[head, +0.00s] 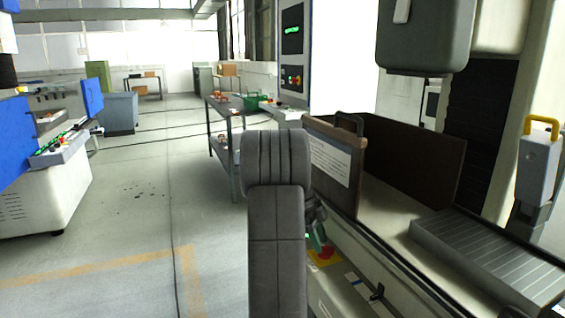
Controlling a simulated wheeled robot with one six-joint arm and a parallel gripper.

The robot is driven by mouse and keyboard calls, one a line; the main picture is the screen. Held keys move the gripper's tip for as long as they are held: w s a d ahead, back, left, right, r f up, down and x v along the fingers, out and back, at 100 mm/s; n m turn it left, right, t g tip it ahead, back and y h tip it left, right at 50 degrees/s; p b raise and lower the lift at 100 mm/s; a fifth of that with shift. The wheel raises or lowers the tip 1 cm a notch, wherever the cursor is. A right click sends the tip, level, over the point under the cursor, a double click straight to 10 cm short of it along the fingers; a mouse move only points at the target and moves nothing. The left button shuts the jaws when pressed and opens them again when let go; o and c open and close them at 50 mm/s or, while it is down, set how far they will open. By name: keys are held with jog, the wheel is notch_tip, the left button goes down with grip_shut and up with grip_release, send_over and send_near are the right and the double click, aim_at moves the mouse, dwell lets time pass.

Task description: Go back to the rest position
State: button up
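My arm's dark grey links rise through the lower middle of the head view, bent at the top. A small part of what looks like my gripper (316,214) shows at the right edge of the arm, close to the machine's front. The arm hides most of it, and its fingers cannot be made out. I cannot see whether it holds anything.
Right of my arm is a machine with an open work tank, a dark door panel (332,165) with a label, and a red stop button (326,252). A grey table (227,124) with a green bin (251,103) stands behind. A blue-white machine (45,190) stands left. Floor between is clear.

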jog(key=shift+s+d+f+n, duration=0.15)
jog(key=shift+f+n, duration=0.15)
jog(key=shift+f, duration=0.3)
jog(key=shift+s+r+n+t+b, duration=0.15)
jog(key=shift+n+t+b, duration=0.35)
jog(key=shift+n, duration=0.5)
jog(key=shift+s+n+t+h, duration=0.15)
jog(key=shift+n+t, duration=0.25)
jog(key=shift+n, duration=0.6)
jog(key=shift+s+n+t+h, duration=0.15)
jog(key=shift+n+t, duration=0.25)
jog(key=shift+n, duration=0.6)
